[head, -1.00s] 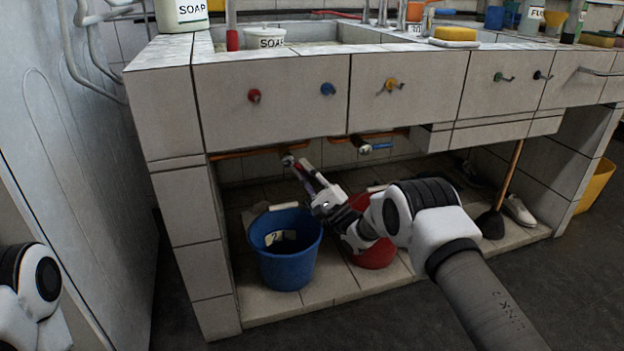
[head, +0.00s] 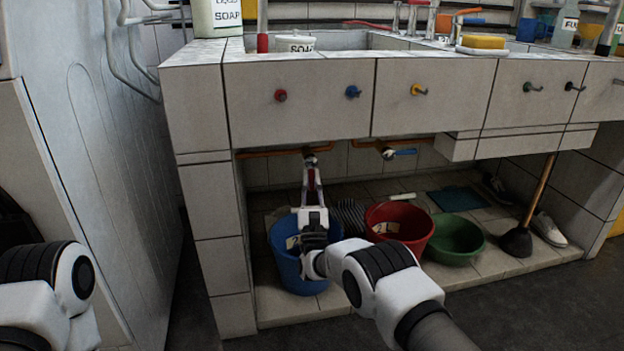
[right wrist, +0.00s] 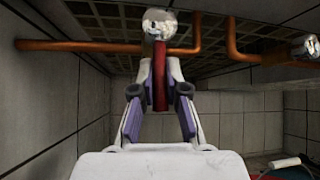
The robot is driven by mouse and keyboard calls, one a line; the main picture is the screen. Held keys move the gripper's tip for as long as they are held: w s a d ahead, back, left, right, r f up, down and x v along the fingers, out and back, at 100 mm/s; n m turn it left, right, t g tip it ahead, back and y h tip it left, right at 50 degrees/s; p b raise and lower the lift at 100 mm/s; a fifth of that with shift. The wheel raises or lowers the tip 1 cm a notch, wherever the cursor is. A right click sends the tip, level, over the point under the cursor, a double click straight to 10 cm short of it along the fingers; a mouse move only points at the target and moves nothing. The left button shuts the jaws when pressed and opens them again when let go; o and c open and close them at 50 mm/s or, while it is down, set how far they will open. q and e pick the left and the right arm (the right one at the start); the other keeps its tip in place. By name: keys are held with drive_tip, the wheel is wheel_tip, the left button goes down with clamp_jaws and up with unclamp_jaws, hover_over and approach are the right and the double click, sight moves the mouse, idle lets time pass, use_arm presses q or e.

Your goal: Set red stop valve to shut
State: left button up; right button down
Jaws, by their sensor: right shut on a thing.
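The red stop valve has a round chrome body (head: 310,159) on a copper pipe under the sink. In the right wrist view its red lever (right wrist: 160,78) points from the chrome body (right wrist: 159,23) toward my gripper, across the line of the pipe. My right gripper (head: 311,183) reaches in under the counter above the blue bucket; its fingers (right wrist: 158,108) are closed around the red lever, one on each side. The lever's near end is between the fingers. Only a link of my left arm shows at the lower left; its gripper is out of view.
A second valve with a blue lever (head: 404,153) is to the right. A blue bucket (head: 284,262), red bucket (head: 420,240) and green basin (head: 457,238) stand below. A plunger (head: 516,242) leans farther right. The tiled counter front (head: 300,115) overhangs the right gripper.

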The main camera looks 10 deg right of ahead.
drive_tip(key=shift+a+m+h, duration=0.15)
drive_tip(key=shift+m+h, duration=0.55)
drive_tip(key=shift+m, duration=0.1)
drive_tip(key=shift+r, duration=0.1)
drive_tip(key=c, duration=1.2)
unclamp_jaws()
